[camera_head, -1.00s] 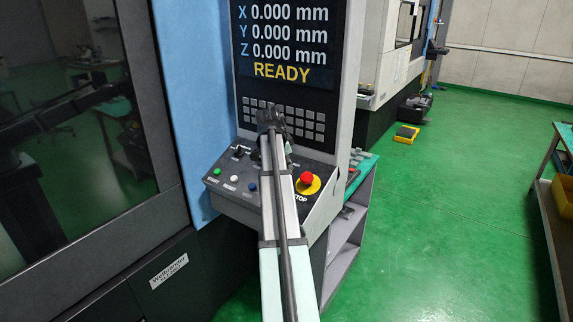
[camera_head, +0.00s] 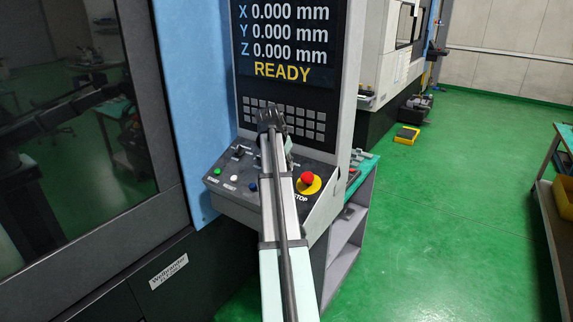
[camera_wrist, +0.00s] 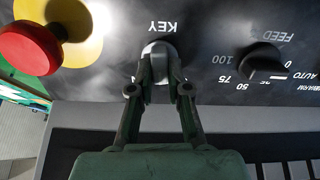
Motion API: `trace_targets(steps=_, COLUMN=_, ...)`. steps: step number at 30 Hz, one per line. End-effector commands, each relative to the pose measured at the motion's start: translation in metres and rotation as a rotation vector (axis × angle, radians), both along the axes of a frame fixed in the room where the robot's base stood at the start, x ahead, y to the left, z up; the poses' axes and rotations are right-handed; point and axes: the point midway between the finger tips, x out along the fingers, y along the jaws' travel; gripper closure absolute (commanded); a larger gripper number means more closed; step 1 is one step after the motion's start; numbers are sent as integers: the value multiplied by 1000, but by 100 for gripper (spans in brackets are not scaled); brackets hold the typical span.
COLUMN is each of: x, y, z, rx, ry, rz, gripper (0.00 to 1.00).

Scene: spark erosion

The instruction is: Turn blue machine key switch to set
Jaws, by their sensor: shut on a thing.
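The key switch (camera_wrist: 158,50) shows in the wrist view as a round light metal part below the upside-down KEY label (camera_wrist: 161,27). My gripper (camera_wrist: 158,72) is shut on it, with a fingertip on each side. The fingers hide part of the switch, so I cannot tell which position it points to. In the head view my gripper (camera_head: 269,118) is at the control panel (camera_head: 228,203) of the blue machine (camera_head: 180,90), and my arm hides the key switch there.
A red emergency stop button (camera_head: 307,177) on a yellow disc is right of my arm. A feed dial (camera_wrist: 262,60) is beside the key switch. Green (camera_head: 217,171), white (camera_head: 234,178) and blue (camera_head: 251,186) buttons line the panel's front. The screen reads READY (camera_head: 282,70).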

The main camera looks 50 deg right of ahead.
Motion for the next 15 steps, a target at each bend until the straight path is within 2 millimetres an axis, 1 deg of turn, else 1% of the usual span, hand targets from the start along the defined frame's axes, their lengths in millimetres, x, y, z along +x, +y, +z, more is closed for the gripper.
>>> trace_targets(steps=6, x=1, y=0, z=0, rx=-3, ry=81, rz=172, gripper=100)
trace_targets(steps=15, x=2, y=1, z=-1, rx=-5, ry=158, rz=339, gripper=100)
